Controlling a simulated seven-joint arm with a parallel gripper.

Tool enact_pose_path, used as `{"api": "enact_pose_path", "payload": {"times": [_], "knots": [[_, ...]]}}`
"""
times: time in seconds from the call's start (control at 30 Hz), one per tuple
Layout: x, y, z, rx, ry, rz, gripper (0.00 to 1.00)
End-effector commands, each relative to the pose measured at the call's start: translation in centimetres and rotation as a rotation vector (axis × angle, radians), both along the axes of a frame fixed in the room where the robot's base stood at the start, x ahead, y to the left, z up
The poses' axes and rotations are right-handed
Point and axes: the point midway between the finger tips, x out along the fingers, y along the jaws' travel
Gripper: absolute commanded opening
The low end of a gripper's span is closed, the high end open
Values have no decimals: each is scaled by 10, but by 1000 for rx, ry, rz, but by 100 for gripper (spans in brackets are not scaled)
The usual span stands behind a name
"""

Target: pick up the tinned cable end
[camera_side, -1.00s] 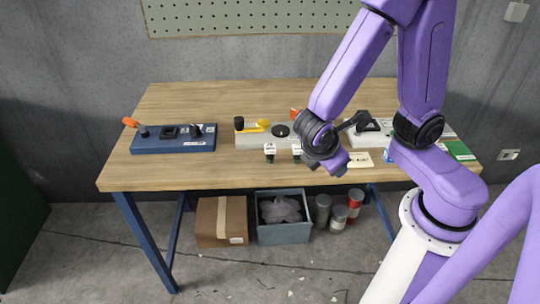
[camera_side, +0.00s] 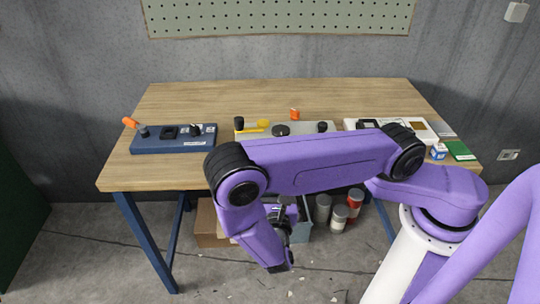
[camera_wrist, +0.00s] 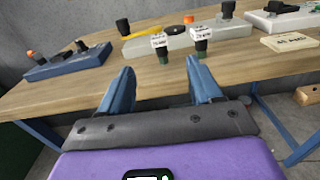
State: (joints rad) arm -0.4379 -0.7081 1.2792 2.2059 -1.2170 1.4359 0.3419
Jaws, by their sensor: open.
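Two small dark upright pieces with white tags stand near the front edge of the table in the wrist view, one left (camera_wrist: 163,57) and one right (camera_wrist: 201,46). They look like the cable ends; the tag print is too small to tell which is the tinned one. My gripper (camera_wrist: 161,67) is open and empty, its two blue fingers pointing toward the table, with both pieces beyond the fingertips. In the side view my arm hides both pieces, and the gripper is mostly hidden, low in front of the table.
The wooden table (camera_side: 165,105) carries a blue panel (camera_side: 175,145) at left, a pale panel with a yellow lever (camera_wrist: 165,42) in the middle, and a white panel (camera_side: 430,128) at right. A beige card (camera_wrist: 290,42) lies at right. Cans (camera_side: 339,217) stand below.

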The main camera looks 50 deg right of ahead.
Motion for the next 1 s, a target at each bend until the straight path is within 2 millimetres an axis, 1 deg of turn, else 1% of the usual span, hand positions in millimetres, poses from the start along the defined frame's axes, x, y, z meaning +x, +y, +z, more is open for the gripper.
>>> {"api": "enact_pose_path", "payload": {"times": [0.07,0.17,0.27,0.7,0.83,1.0], "knots": [[0,2,-4,-18,5,20,64],[4,-2,-6,-24,7,28,64],[14,-13,-5,-25,8,23,64],[71,-70,-5,-22,6,22,64],[83,-80,-5,-22,6,25,64],[89,-85,-5,-21,7,26,64]]}}
